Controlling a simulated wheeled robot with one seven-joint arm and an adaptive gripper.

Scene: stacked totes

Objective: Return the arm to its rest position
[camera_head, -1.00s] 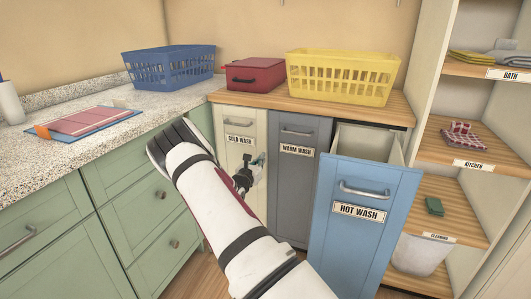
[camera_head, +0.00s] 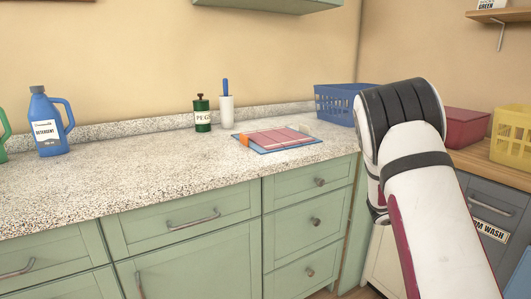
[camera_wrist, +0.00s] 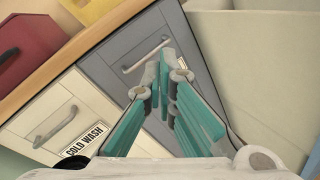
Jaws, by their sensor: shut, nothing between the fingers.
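My arm (camera_head: 419,190), white with black bands, rises at the right side of the head view. My gripper is hidden behind it there. In the wrist view my gripper (camera_wrist: 164,72) has teal fingers whose tips are together, with nothing between them. Behind the tips is the grey front of the warm wash bin (camera_wrist: 115,55) with its bar handle. The gripper appears clear of it, but the exact gap cannot be told.
The cream cold wash bin (camera_wrist: 40,121) is at left in the wrist view. A blue basket (camera_head: 338,103), red box (camera_head: 466,127) and yellow basket (camera_head: 512,137) stand beyond my arm.

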